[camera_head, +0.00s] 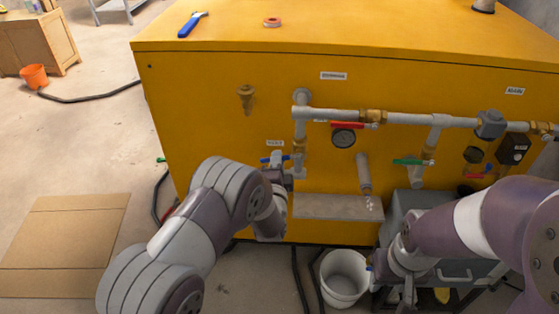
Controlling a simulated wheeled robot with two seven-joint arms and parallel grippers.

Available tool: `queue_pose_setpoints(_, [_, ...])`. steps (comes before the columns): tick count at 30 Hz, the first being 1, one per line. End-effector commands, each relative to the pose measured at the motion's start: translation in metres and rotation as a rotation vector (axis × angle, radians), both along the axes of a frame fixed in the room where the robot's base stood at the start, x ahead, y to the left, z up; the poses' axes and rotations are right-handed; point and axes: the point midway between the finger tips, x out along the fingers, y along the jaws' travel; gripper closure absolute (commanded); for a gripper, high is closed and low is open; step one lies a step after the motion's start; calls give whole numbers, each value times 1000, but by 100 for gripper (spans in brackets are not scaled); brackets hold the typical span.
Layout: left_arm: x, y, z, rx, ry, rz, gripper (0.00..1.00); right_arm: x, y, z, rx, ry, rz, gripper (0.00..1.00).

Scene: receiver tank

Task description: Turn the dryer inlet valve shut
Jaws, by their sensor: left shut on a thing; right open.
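My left gripper (280,170) is at the blue valve handle (266,160) on the pipe at the front of the yellow tank housing. It is shut on this handle, though my wrist partly hides the grip. A small label above it is too blurred to read. A red handle (347,125) lies level along the upper pipe, and a green handle (410,162) sits level further right. I cannot tell from the labels which valve is the dryer inlet. My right gripper (405,292) is open, low, beside the white bucket and away from the valves.
The yellow housing (210,100) fills the middle. A grey shelf (335,207) juts out below the pipes. A white bucket (344,278) and a grey toolbox (465,272) stand on the floor. A pressure gauge (343,138) hangs under the upper pipe. Cardboard (65,245) lies left.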

Motion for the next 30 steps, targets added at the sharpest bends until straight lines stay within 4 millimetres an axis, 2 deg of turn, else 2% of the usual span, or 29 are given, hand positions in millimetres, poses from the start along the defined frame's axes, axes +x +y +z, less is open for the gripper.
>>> queue_pose_setpoints(3, [0, 1, 6, 77, 2, 1, 100, 0, 0, 9, 0, 0, 0, 57])
queue_pose_setpoints(12, [0, 2, 12, 204, 2, -1, 100, 0, 0, 17, 0, 0, 0, 57])
queue_pose_setpoints(30, [0, 1, 13, 243, 1, 0, 100, 0, 0, 19, 0, 0, 0, 57])
